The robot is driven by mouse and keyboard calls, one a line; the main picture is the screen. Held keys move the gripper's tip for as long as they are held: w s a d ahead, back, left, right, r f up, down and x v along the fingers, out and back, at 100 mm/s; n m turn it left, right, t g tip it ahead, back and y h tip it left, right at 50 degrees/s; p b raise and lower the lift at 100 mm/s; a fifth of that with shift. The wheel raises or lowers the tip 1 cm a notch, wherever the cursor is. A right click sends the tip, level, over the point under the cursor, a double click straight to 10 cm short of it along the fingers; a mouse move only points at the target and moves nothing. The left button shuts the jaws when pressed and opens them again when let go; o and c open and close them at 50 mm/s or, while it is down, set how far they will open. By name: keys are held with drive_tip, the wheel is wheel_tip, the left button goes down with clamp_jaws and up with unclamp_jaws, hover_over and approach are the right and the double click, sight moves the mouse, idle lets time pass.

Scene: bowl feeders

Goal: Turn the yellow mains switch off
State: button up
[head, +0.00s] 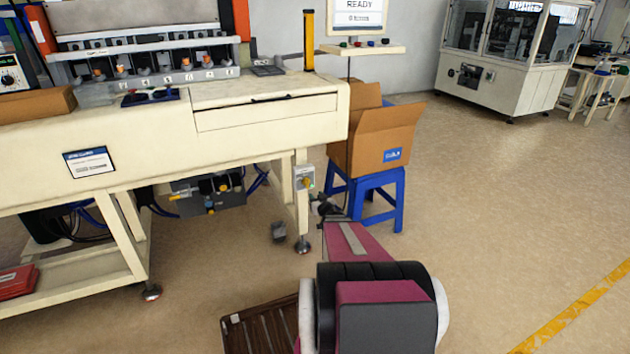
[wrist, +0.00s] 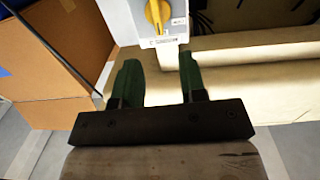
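The yellow mains switch (head: 307,183) is a small knob on a grey box (head: 304,172) fixed to the leg of the cream machine bench. In the wrist view the yellow knob (wrist: 158,13) is at the top, on the box's pale face (wrist: 133,22), with its long grip near upright and slightly tilted. My gripper (wrist: 158,75) has its two green fingers spread apart with nothing between them. The knob lies beyond the fingertips, apart from them. In the head view my gripper (head: 322,204) is small and partly hidden by my arm, close to the bench leg.
A cardboard box (head: 372,138) on a blue stool (head: 378,200) stands just right of the switch; it fills the left of the wrist view (wrist: 50,60). The cream bench (head: 240,150) extends left. A brown slatted pallet (head: 258,330) lies low in front. Floor to the right is clear.

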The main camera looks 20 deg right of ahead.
sight(308, 183)
drive_tip(key=shift+t+y, duration=0.3)
drive_tip(key=w, duration=1.1)
drive_tip(key=shift+w+d+f, duration=0.1)
drive_tip(key=shift+d, duration=0.2)
clamp_jaws()
